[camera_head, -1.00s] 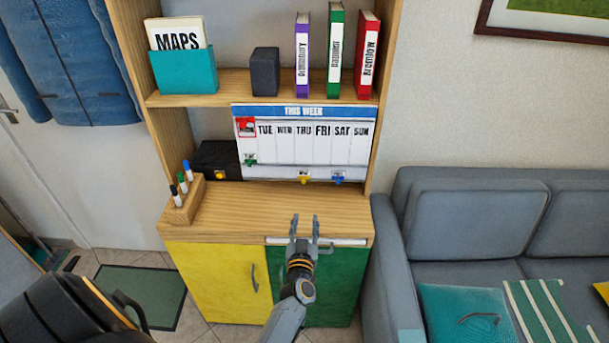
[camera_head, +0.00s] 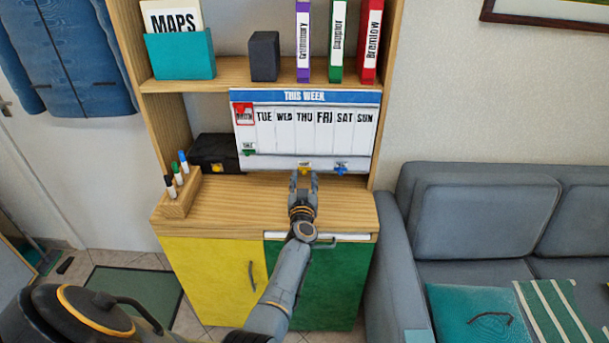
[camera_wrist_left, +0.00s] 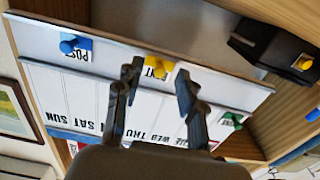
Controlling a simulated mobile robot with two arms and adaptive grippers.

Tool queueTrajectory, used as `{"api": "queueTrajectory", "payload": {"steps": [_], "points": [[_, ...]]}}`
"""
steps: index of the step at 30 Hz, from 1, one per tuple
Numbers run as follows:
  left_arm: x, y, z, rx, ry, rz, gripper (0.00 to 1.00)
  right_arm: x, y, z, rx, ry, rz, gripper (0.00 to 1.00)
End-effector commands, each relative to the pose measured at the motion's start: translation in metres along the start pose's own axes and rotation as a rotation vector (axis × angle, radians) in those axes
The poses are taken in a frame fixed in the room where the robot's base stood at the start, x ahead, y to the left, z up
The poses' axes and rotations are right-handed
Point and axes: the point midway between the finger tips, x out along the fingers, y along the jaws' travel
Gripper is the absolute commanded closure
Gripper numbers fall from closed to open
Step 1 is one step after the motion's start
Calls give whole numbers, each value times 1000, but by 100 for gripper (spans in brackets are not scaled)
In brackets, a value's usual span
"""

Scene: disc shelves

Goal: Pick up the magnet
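A white weekly board (camera_head: 275,133) leans at the back of the cabinet top. Along its lower edge are a yellow magnet on a yellow card (camera_head: 304,166), a blue one (camera_head: 341,168) and a green one (camera_head: 249,150). A red card (camera_head: 244,113) is at upper left. My left gripper (camera_head: 304,179) is open, just in front of the yellow magnet. In the left wrist view, the board appears upside down and the yellow magnet (camera_wrist_left: 159,64) shows just beyond and between the open fingertips (camera_wrist_left: 157,80). Contact is not visible. My right gripper is not in view.
A pen holder (camera_head: 178,198) and a black case (camera_head: 215,152) stand left of the board. A shelf (camera_head: 230,72) with binders and a speaker is above. The wooden top (camera_head: 235,205) is clear in front. A grey sofa (camera_head: 480,210) stands at right.

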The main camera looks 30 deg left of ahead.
Motion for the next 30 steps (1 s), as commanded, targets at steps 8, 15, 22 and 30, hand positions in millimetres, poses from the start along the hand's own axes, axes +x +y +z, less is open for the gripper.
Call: {"api": "queueTrajectory", "payload": {"steps": [8,15,22,30], "points": [[16,0,0,-1,-1,0,61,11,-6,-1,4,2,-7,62],[16,0,-1,0,0,0,85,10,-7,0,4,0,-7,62],[16,0,-1,0,0,0,100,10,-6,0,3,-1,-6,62],[16,0,-1,0,0,0,100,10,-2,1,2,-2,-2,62]]}}
